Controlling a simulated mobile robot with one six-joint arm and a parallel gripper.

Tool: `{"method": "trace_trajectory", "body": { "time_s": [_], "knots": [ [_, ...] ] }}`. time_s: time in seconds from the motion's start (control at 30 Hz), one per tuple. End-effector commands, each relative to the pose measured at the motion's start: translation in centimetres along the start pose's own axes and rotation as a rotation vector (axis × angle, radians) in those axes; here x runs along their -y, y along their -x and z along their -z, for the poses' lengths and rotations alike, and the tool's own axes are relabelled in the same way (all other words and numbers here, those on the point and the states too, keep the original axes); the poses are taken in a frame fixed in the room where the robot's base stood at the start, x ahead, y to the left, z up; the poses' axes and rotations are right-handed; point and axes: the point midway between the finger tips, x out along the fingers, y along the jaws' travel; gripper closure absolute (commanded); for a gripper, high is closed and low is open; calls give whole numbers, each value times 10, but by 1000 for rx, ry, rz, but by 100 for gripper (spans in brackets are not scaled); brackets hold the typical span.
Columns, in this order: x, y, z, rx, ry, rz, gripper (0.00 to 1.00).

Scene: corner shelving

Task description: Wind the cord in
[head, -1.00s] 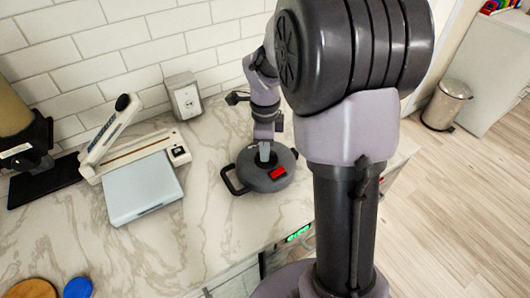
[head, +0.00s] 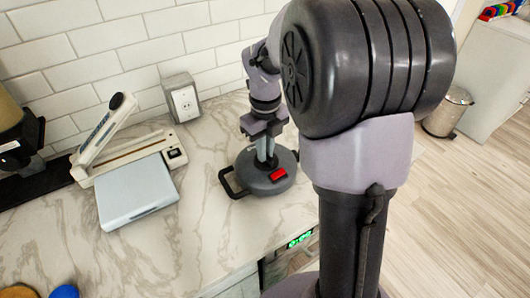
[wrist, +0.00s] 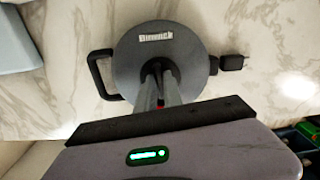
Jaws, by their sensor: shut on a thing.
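The cord reel (head: 250,180) is a round dark grey disc lying flat on the marble counter, with a black loop handle on its left and a red switch on its front in the head view. It also shows in the wrist view (wrist: 135,55), with a pale label. A black plug (wrist: 232,62) lies right beside the reel's rim there, with hardly any cord showing. My gripper (head: 267,160) points straight down at the reel's middle. Its fingers (wrist: 159,78) are shut on the hub piece, which they mostly hide.
A paper trimmer (head: 105,145) with a raised arm and a light grey flat device (head: 137,192) stand to the left. An outlet box (head: 183,100) is against the tiled wall. Bare marble (head: 205,165) separates these from the reel. The counter's front edge is close to the reel.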

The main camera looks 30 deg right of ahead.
Motion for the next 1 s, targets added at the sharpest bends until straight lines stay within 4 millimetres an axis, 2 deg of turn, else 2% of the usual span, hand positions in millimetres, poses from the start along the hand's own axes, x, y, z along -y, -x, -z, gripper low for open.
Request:
{"method": "trace_trajectory", "body": {
  "time_s": [0.33,0.83,0.87,0.9,0.97,1.0],
  "knots": [
    [1,0,-1,3,-110,1,100],
    [1,1,-1,2,-125,1,100],
    [1,1,-1,2,-125,1,87],
    [1,1,0,2,-125,1,79],
    [1,1,0,2,-125,1,68],
    [1,1,0,2,-125,1,67]
  ]
}}
